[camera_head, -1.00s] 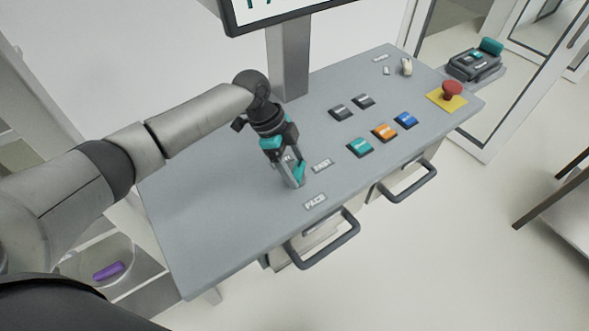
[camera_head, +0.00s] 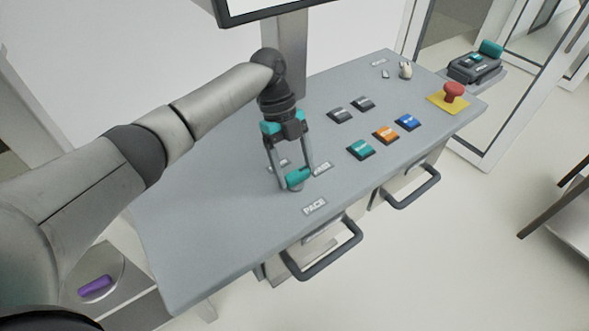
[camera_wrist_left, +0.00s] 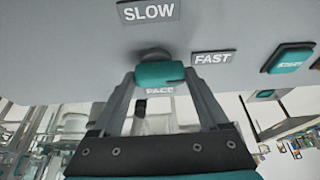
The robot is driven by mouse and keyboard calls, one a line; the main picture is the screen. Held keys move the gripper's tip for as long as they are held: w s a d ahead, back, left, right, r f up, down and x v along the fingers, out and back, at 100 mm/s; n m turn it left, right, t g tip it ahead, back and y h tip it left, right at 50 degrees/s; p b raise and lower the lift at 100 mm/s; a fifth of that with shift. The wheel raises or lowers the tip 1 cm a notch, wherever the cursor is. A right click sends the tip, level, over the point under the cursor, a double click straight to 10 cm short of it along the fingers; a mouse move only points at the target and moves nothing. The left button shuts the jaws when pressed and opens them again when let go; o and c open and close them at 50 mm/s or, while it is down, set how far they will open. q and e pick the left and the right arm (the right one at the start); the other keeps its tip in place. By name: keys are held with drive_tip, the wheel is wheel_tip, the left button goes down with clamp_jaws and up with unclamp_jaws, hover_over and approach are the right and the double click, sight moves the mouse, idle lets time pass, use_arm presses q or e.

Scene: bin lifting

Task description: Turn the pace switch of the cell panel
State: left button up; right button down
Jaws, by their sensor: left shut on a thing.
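The pace switch is a teal bar-shaped knob (camera_head: 298,179) on a round grey base, on the top of the cell panel (camera_head: 220,235). My left gripper (camera_head: 292,178) is shut on this knob, with one finger at each end of the bar. In the left wrist view the knob (camera_wrist_left: 160,73) lies nearly level between the fingertips. A SLOW label (camera_wrist_left: 149,11) and a FAST label (camera_wrist_left: 212,58) are beside it. The PACE label (camera_head: 314,207) lies in front of the switch. My right gripper is not in view.
Teal (camera_head: 361,150), orange (camera_head: 386,135) and blue (camera_head: 407,122) buttons sit right of the switch, with two dark ones behind. A red mushroom button (camera_head: 453,91) stands on a yellow plate at far right. Handles (camera_head: 325,255) stick out in front. The panel's left side is clear.

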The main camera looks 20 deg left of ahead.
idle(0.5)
use_arm(q)
drive_tip(key=o, duration=1.2)
drive_tip(key=shift+o, duration=0.2)
